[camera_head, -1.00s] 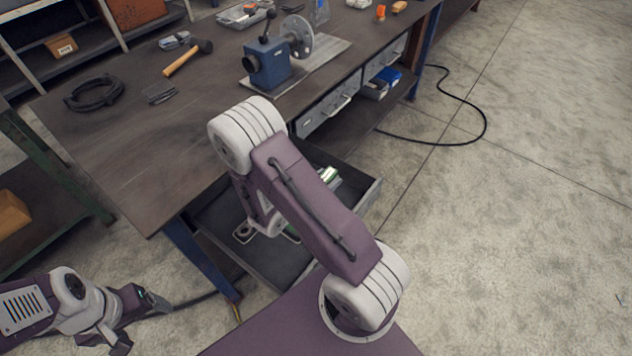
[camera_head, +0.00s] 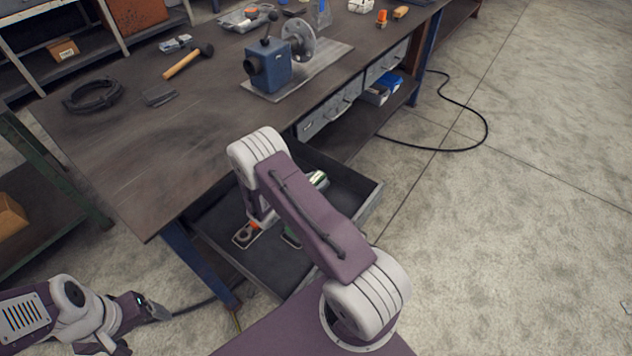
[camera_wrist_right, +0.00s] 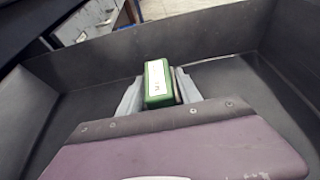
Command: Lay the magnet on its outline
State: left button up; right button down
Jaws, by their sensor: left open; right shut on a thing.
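A green block with a white label, which I take to be the magnet (camera_wrist_right: 157,84), is between the fingers of my right gripper (camera_wrist_right: 158,95) in the right wrist view. I cannot make out the magnet's outline for certain; my arm hides part of the drawer. My left gripper (camera_head: 154,312) is open and empty at the lower left, away from the drawer.
An orange and grey piece (camera_head: 246,234) and another green piece (camera_head: 291,239) lie at the drawer's near left. The workbench (camera_head: 150,200) overhangs the drawer's back. A blue vise-like fixture (camera_head: 268,68) stands on it. Bare drawer floor shows around the held block.

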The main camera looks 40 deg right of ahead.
jog(key=shift+f, duration=0.15)
jog(key=c, duration=0.8)
grip_release()
